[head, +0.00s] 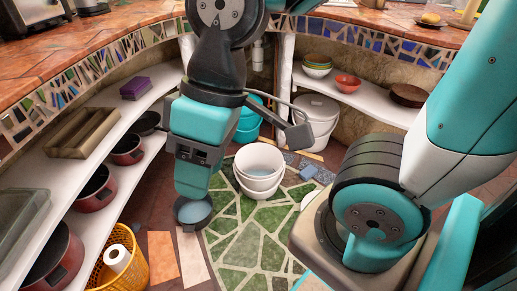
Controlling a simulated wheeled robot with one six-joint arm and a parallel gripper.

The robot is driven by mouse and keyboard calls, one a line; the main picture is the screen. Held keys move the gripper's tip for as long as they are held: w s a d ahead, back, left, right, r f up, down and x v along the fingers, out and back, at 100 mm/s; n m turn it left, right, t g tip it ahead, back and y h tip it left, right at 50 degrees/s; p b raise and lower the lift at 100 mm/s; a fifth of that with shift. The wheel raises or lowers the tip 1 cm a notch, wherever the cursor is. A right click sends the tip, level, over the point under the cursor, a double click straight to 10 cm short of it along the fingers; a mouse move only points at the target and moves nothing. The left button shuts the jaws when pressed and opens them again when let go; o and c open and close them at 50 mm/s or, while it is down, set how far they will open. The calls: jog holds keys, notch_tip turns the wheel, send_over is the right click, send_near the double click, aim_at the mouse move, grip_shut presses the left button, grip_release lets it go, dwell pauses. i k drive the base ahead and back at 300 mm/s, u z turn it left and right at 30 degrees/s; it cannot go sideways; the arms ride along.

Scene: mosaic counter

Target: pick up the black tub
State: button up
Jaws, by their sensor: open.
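A small round black tub (207,216) with a pale blue-grey inside shows at the lower left of centre, low near the floor. My gripper (191,194) is teal and black and points down over the tub's far side, hiding part of its rim. My gripper is open, but its fingertips cannot be made out separately. I cannot tell whether it touches the tub.
Stacked white buckets (260,168) stand right of my gripper on a green mosaic floor (245,245). The left shelf (60,173) holds red pots and wooden trays. A yellow basket (130,270) stands at lower left. The right shelf (380,107) holds bowls.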

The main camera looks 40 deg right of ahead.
aim_at(193, 215)
jog(key=z, duration=0.3)
jog(key=i, duration=1)
jog(key=z, duration=0.5)
